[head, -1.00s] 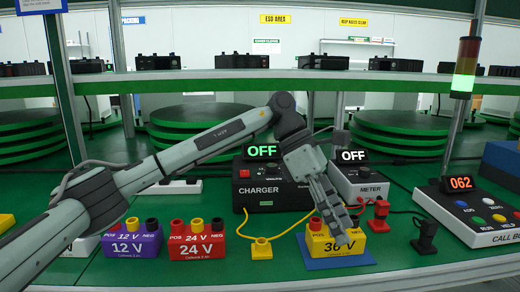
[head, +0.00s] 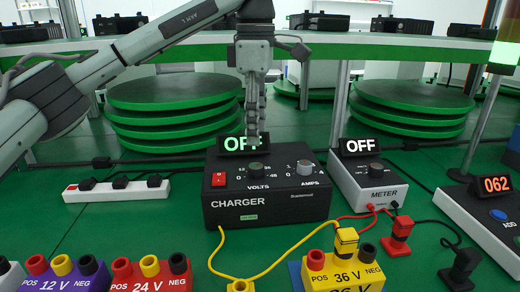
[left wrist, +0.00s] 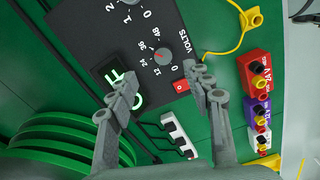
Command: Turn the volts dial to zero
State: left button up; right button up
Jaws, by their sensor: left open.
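The charger (head: 290,207) is a black box with a green-lit OFF display, partly hidden behind my left gripper (head: 254,141). Its dark volts dial (head: 257,170) is on the sloped panel, left of the grey amps dial (head: 304,167). In the left wrist view the volts dial (left wrist: 163,56) shows a small red mark, but I cannot read its exact setting. My left gripper points down just above and behind the volts dial. Its fingers (left wrist: 159,80) are apart and empty, and the dial appears beyond the gap. My right gripper is not in view.
A red switch (head: 218,179) sits left of the dial. The meter (head: 372,183) stands right of the charger. A yellow cable (head: 290,250) runs in front, near the 36 V battery (head: 345,278). A white power strip (head: 117,191) lies left. The shelf edge (head: 150,52) is behind.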

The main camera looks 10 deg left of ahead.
aim_at(256, 166)
pick_arm(q)
jog(key=shift+s+f, duration=0.15)
jog(key=shift+f, duration=0.25)
notch_tip(256, 166, down, 7)
jog(key=shift+s+r, duration=0.15)
jog(key=shift+r, duration=0.05)
jog(key=shift+c, duration=0.6)
jog(key=c, duration=1)
grip_shut()
